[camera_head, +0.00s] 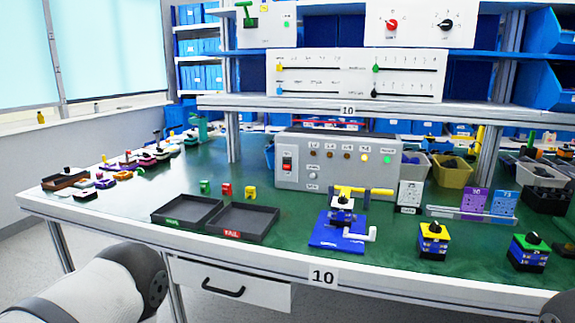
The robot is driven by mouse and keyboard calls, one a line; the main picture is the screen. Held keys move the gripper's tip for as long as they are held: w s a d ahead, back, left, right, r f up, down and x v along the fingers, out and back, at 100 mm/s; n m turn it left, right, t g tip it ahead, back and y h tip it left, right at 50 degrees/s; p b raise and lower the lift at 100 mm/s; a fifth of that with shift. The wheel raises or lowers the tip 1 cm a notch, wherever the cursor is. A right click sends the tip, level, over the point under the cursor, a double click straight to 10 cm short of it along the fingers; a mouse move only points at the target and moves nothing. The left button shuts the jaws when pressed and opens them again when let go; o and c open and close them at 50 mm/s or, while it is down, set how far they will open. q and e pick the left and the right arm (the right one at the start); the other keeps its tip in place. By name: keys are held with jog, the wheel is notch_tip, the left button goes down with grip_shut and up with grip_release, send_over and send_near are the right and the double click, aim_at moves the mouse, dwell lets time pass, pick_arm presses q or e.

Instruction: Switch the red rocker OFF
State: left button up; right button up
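The red rocker (287,163) sits in a dark frame at the left end of the grey control box (330,178) on the green bench top. Its red part shows in the lower half of the frame, but its markings are too small to read. A sliver of my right arm shows at the bottom right corner. Neither gripper is in the picture.
Two dark trays (243,221) lie in front of the box on the left. A blue fixture (338,232) with a switch and yellow handle stands in front of its right part. Small coloured blocks (227,189) stand before the rocker. A shelf (390,107) hangs above.

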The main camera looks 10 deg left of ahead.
pick_arm(q)
jog(key=shift+c, duration=0.6)
grip_shut()
dwell(1.0)
